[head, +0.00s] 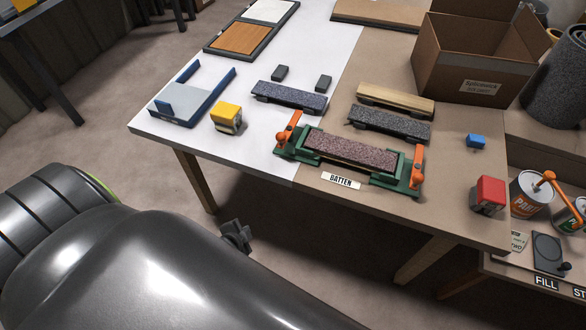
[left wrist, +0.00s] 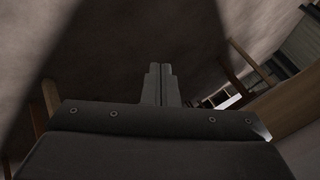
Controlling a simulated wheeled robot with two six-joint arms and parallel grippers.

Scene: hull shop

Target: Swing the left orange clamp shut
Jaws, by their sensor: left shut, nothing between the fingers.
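The left orange clamp (head: 289,131) stands raised at the left end of the green batten fixture (head: 408,176) on the table. A speckled reddish-brown batten (head: 350,150) lies in the fixture. The right orange clamp (head: 417,165) stands upright at the fixture's right end. My left gripper (head: 236,236) is below and in front of the table's near edge, well apart from the clamp. In the left wrist view its fingers (left wrist: 160,84) are together with nothing between them. My right gripper is in neither view.
A yellow block (head: 227,118) and a blue-edged tray (head: 190,100) stand left of the fixture. Dark speckled bars (head: 290,96) lie behind it. A red block (head: 488,195) and an open cardboard box (head: 470,60) are at the right. A "BATTEN" label (head: 341,181) lies in front.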

